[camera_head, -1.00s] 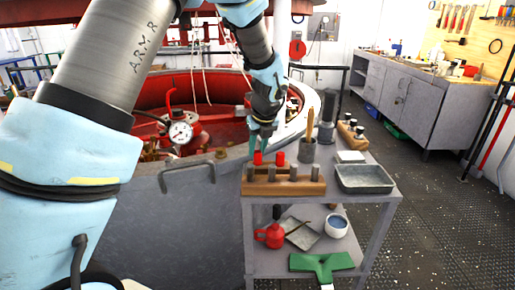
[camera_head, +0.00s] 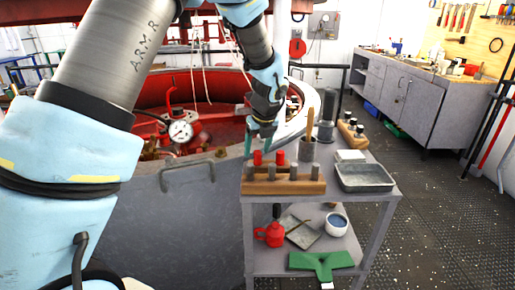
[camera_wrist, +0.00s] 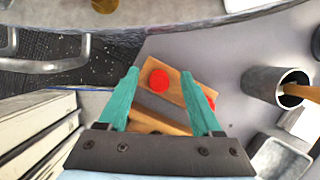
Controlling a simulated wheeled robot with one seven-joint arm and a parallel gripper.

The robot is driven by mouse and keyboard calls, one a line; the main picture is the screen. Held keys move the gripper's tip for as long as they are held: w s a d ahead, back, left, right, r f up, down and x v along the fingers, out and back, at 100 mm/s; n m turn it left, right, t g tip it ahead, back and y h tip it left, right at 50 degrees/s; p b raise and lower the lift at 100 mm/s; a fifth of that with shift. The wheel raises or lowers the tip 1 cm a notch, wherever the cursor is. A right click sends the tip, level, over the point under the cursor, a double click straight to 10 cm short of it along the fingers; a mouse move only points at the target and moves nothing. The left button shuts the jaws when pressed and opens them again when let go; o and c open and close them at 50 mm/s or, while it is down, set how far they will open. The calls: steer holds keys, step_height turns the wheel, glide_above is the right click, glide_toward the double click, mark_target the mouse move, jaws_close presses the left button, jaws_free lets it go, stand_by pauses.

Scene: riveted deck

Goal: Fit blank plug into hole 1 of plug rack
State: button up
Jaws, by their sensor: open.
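A wooden block rack (camera_head: 290,187) stands at the front left of the grey cart's top, with several grey cylindrical plugs (camera_head: 293,171) upright along it. Two red-topped plugs, left (camera_head: 257,158) and right (camera_head: 280,157), stand just behind the grey ones. The wrist view shows wood (camera_wrist: 180,92) with a red top (camera_wrist: 159,80) between my fingers and another (camera_wrist: 210,102) by the right finger. My gripper (camera_head: 258,149) is open and empty above the red plugs. Which plug is the blank one, and the hole numbers, I cannot tell.
A grey tray (camera_head: 365,178) lies right of the rack. A cup with a wooden handle in it (camera_head: 307,150) and a dark cylinder (camera_head: 327,118) stand behind. A smaller wooden holder (camera_head: 351,132) is at the back right.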

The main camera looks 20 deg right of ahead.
steer(key=b+v, duration=0.1)
steer(key=v, duration=0.9)
steer(key=shift+s+r, duration=0.2)
steer(key=shift+r, duration=0.15)
